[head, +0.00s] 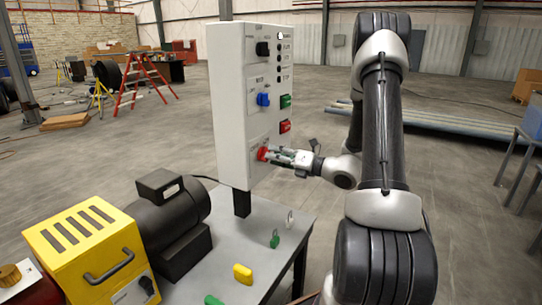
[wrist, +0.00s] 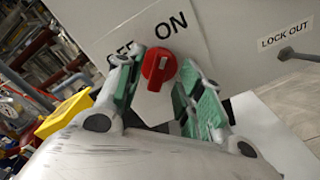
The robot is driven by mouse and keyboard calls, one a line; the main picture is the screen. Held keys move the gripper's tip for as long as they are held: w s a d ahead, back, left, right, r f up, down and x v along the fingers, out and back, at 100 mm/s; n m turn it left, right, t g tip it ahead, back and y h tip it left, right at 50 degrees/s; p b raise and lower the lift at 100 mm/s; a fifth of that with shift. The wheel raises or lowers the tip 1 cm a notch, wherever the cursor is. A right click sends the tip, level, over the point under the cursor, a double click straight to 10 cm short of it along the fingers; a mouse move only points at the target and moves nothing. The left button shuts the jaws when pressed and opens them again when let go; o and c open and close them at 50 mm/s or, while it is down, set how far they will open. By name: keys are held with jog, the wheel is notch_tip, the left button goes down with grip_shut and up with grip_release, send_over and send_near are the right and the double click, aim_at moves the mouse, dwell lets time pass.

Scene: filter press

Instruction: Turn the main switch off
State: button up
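The main switch is a red rotary knob (wrist: 159,68) on a white plate low on the control panel (head: 228,100). In the wrist view, "ON" is printed above it, and the "OFF" label to the upper left is partly hidden by a finger. The knob's ridge is upright with a slight tilt, its upper end toward "ON". In the head view the knob (head: 263,153) sits at my fingertips. My gripper (wrist: 158,82) is open, with one green-padded finger on each side of the knob. Narrow gaps seem to show; contact is unclear.
A "LOCK OUT" label (wrist: 284,36) and a small grey peg (wrist: 296,54) are right of the switch. Above it are a blue knob (head: 263,99), green button (head: 285,101) and red button (head: 285,126). A table (head: 295,232) below holds colored tags and a yellow machine (head: 88,250).

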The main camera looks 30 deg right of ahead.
jog(key=shift+x, duration=1.1)
grip_shut()
jog(key=shift+n, duration=0.5)
jog(key=shift+s+a+n, duration=0.1)
jog(key=shift+a+n, duration=0.05)
jog(key=shift+n, duration=4.05)
jog(key=shift+s+a+n, duration=0.1)
jog(key=shift+a+n, duration=0.05)
jog(key=shift+n, duration=4.05)
